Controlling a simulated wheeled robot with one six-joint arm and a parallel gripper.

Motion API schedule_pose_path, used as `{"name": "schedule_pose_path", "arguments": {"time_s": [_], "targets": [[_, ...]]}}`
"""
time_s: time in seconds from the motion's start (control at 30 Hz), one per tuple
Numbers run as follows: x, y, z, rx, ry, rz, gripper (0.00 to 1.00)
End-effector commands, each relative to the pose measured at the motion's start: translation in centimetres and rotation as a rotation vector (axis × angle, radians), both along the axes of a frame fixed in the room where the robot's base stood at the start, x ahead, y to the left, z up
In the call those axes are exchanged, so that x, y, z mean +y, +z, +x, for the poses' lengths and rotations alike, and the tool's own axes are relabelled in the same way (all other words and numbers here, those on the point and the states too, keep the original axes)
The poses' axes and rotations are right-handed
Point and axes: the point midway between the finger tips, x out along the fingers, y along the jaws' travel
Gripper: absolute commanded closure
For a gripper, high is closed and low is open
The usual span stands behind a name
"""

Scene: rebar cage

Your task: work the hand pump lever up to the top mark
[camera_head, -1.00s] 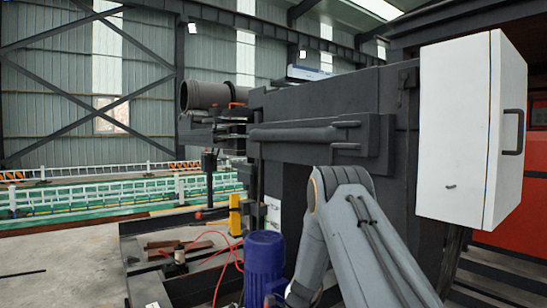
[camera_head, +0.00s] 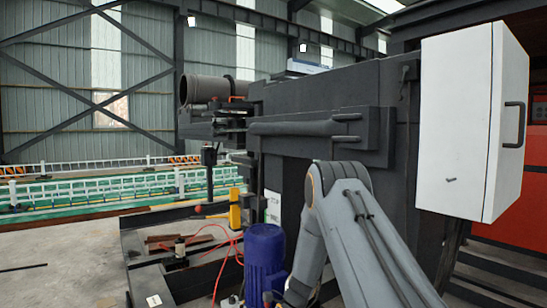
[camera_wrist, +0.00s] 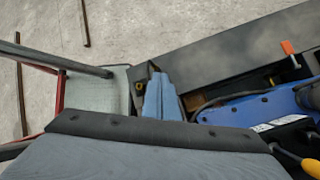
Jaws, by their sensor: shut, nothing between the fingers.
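My gripper (camera_wrist: 157,84) shows in the wrist view as pale blue-grey fingers close together, with nothing held between them. A long dark bar (camera_wrist: 55,58) lies to its left, apart from the fingertips. A short lever with an orange tip (camera_wrist: 288,47) stands at the right. I cannot tell which of these, if any, is the hand pump lever, and no top mark can be made out. In the head view my grey arm reaches down at the lower right, and its gripper end is out of sight.
A blue motor (camera_head: 265,262) stands beside my arm, with red cables (camera_head: 222,236) to its left. A white cabinet (camera_head: 465,130) juts out at the right. A dark machine body (camera_head: 330,95) stands behind. Open concrete floor (camera_wrist: 215,30) shows in the wrist view.

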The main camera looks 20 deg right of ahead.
Motion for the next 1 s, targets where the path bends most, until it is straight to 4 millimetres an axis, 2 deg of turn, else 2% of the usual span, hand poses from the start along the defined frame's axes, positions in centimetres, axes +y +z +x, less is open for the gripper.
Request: {"name": "schedule_pose_path", "arguments": {"time_s": [1.0], "targets": [[1.5, -2.4, -0.5, 0.0, 0.001, 0.0, 1.0]]}}
